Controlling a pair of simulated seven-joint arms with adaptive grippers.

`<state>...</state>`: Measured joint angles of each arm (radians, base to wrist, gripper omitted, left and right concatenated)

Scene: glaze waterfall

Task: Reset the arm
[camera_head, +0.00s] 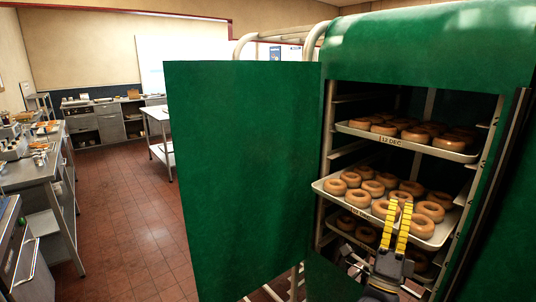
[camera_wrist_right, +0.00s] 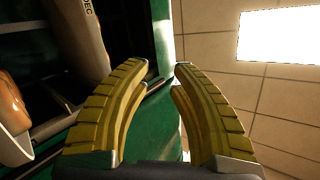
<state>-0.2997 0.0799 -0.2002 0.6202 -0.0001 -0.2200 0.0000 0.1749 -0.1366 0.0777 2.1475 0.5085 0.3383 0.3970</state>
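My right gripper (camera_head: 400,204) is in front of the green-covered rack at the right of the head view, its two yellow fingers pointing up across the front of the middle tray (camera_head: 330,190). In the right wrist view my right gripper (camera_wrist_right: 163,66) shows a narrow gap between its fingertips with nothing in it, so it is open and empty. I cannot tell from the head view whether the fingers touch the tray. My left gripper is not in view.
The green cover (camera_head: 240,170) hangs open left of the rack opening. Ring doughnuts (camera_head: 411,187) fill the middle tray; an upper tray (camera_head: 400,142) holds more. Steel counters (camera_head: 30,170) stand at the left. The red tiled floor (camera_head: 130,220) between is clear.

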